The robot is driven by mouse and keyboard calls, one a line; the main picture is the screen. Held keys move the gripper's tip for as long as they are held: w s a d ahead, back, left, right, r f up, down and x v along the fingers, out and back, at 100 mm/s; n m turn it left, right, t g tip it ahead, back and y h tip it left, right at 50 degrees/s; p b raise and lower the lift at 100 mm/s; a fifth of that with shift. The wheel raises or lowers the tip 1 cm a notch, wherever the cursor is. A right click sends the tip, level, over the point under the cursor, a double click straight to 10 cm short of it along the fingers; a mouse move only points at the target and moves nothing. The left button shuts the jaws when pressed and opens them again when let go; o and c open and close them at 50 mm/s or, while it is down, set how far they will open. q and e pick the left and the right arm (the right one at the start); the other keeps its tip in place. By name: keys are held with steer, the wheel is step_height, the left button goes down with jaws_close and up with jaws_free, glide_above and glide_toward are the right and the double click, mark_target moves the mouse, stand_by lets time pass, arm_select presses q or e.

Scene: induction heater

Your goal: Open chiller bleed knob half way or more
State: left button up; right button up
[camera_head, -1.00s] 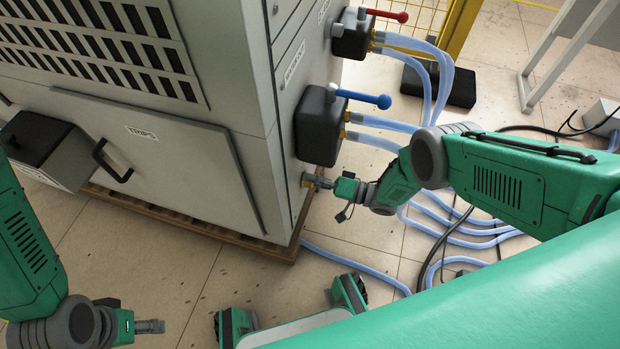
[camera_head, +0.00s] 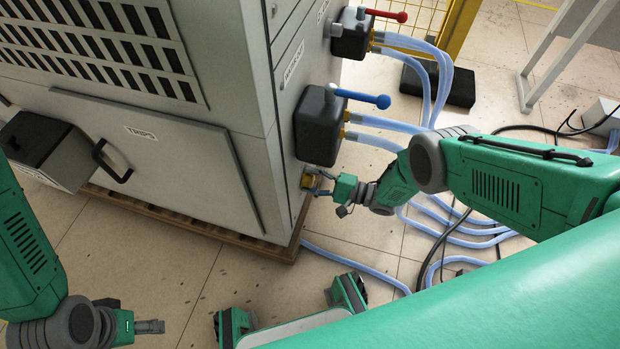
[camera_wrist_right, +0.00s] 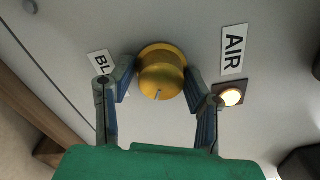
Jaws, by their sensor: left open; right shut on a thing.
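The yellow round bleed knob (camera_wrist_right: 162,72) sits on the chiller's side panel, beside a partly hidden label beginning "BL" (camera_wrist_right: 101,63). A small pin or mark shows on the knob's face. In the head view the knob (camera_head: 309,181) is low on the cabinet, below the black valve box. My right gripper (camera_head: 325,188) is at the knob. In the right wrist view its two fingers (camera_wrist_right: 160,82) lie on either side of the knob and are shut on it. My left gripper (camera_head: 150,327) is open and empty at the lower left, away from the cabinet.
An "AIR" label (camera_wrist_right: 234,50) and a lit button (camera_wrist_right: 231,97) are close to the right finger. Blue-handled (camera_head: 382,101) and red-handled (camera_head: 400,16) valves are above the knob. Pale blue hoses (camera_head: 455,225) and black cables run over the floor under my right arm.

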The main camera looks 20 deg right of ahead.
steer(key=shift+s+d+f+m, duration=0.2)
steer(key=shift+f+m, duration=0.1)
steer(key=shift+m, duration=0.3)
steer(key=o, duration=1)
steer(key=shift+w, duration=0.1)
steer(key=shift+r, duration=0.1)
steer(key=v, duration=1.2)
